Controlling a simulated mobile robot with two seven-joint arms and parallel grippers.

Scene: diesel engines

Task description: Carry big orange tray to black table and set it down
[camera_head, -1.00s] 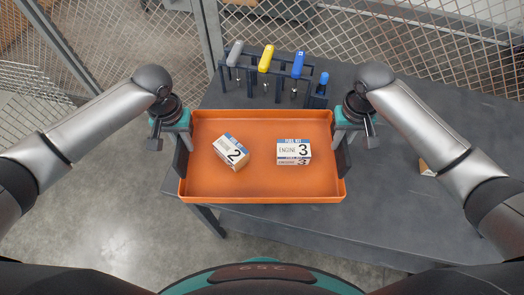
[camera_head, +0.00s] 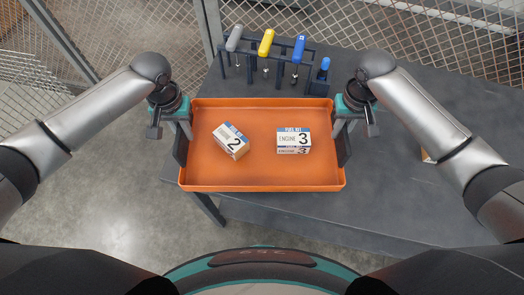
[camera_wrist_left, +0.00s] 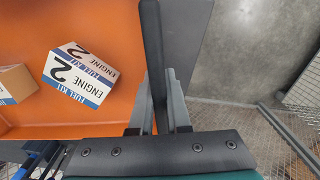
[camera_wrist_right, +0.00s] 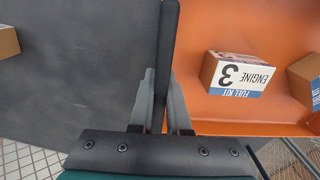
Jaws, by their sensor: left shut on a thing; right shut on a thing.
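The big orange tray (camera_head: 262,178) is level in the head view, over the front left part of the black table (camera_head: 400,205). I cannot tell whether it touches the tabletop. It carries an "ENGINE 2" box (camera_head: 231,141) turned at an angle and an "ENGINE 3" box (camera_head: 293,141). My left gripper (camera_head: 181,145) is shut on the tray's left wall, and my right gripper (camera_head: 343,145) is shut on its right wall. The left wrist view shows the "2" box (camera_wrist_left: 80,75) inside the tray; the right wrist view shows the "3" box (camera_wrist_right: 237,75).
A dark tool rack (camera_head: 262,70) with grey, yellow and blue-handled tools stands behind the tray. A blue-topped item (camera_head: 322,75) is beside it. A small cardboard box (camera_head: 427,156) is partly hidden by my right arm. Wire fencing (camera_head: 455,50) runs behind the table.

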